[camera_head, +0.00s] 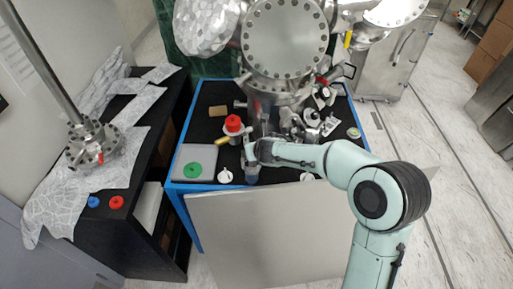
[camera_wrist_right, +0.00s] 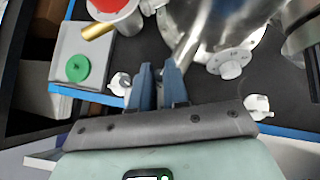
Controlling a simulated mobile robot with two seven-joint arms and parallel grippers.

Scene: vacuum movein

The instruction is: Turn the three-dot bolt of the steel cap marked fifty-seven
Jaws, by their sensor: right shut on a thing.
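A large round steel flange (camera_head: 285,38) ringed with bolts stands at the upper middle of the head view. No number fifty-seven and no three-dot mark is legible, so I cannot tell which part is the named cap. My right gripper (camera_head: 251,172) is over the front of the blue-edged table. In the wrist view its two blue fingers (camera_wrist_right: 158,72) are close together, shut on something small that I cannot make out. A silvery tube (camera_wrist_right: 186,48) lies just beyond the fingertips; whether they touch it is unclear. My left gripper is not in view.
White knobbed parts (camera_head: 225,175) (camera_head: 307,177) lie on either side of my gripper. A grey tray (camera_head: 205,155) with a green ring (camera_head: 193,170), a red-topped container (camera_head: 233,124) and a gold cylinder (camera_wrist_right: 97,30) are to the left. Steel fittings (camera_head: 310,118) crowd the right.

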